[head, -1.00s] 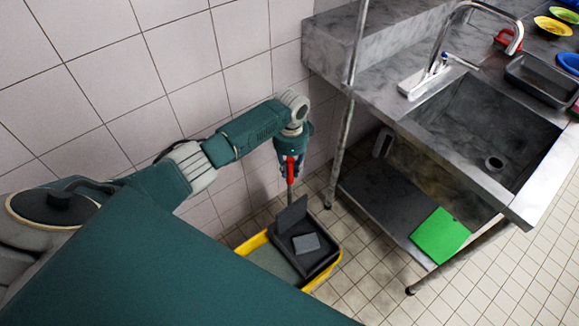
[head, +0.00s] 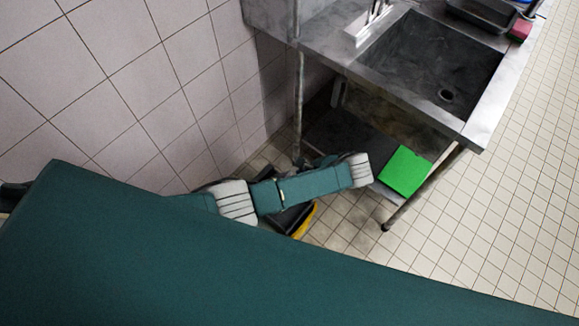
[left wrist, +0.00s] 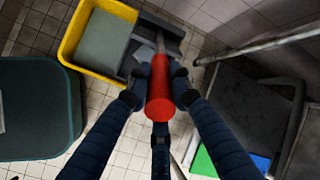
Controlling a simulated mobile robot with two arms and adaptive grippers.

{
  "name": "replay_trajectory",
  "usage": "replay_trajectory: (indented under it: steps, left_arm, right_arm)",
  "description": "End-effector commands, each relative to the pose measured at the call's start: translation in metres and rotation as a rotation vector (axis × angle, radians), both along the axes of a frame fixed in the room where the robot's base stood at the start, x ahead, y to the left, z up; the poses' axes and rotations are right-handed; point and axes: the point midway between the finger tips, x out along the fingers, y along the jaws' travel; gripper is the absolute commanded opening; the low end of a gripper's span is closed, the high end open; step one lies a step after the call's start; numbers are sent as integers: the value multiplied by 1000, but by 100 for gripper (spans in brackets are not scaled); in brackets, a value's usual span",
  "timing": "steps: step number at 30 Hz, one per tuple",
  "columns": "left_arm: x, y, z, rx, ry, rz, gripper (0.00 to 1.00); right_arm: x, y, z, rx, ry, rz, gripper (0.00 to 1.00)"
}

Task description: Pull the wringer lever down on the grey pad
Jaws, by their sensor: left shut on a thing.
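In the left wrist view my left gripper (left wrist: 160,92) is shut on the red grip of the wringer lever (left wrist: 160,98), seen nearly end-on. The lever's grey rod runs from the grip towards the dark grey wringer (left wrist: 175,30). The wringer sits at one side of the yellow bucket (left wrist: 73,38), which has a flat grey surface inside. I cannot make out the grey pad; the lever and fingers cover much of the wringer. In the head view my left arm hides the gripper and lever, leaving parts of the wringer (head: 285,219) and bucket (head: 306,222) visible. My right gripper is not in view.
A metal sink table (head: 484,118) stands right of the bucket, its leg (head: 298,100) close by. A green board (head: 404,171) lies on its dark lower shelf (head: 335,138). A tiled wall (head: 140,80) rises behind. Tiled floor (head: 480,215) is clear at right.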

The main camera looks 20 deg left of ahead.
Motion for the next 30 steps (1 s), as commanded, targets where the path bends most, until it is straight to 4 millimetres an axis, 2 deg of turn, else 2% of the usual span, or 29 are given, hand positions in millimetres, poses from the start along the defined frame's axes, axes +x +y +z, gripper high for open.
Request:
replay_trajectory:
  steps: [1, 6, 19, 20, 22, 23, 30]
  left_arm:
    - [-2, -8, -8, 9, -6, -4, 0]
    - [-6, -17, -12, 39, -18, -2, 0]
    - [-7, -19, -12, 47, -21, -2, 0]
    - [-7, -19, -12, 47, -20, -2, 23]
    - [-7, -19, -12, 47, -20, -1, 37]
    - [-7, -19, -12, 47, -20, -1, 40]
    - [-7, -18, -12, 48, -19, -1, 40]
  right_arm:
    - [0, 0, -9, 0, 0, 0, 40]
    - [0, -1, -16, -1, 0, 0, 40]
    - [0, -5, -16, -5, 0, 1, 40]
    - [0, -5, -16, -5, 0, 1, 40]
    - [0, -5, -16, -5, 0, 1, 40]
    - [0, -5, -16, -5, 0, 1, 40]
    - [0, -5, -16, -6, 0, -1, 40]
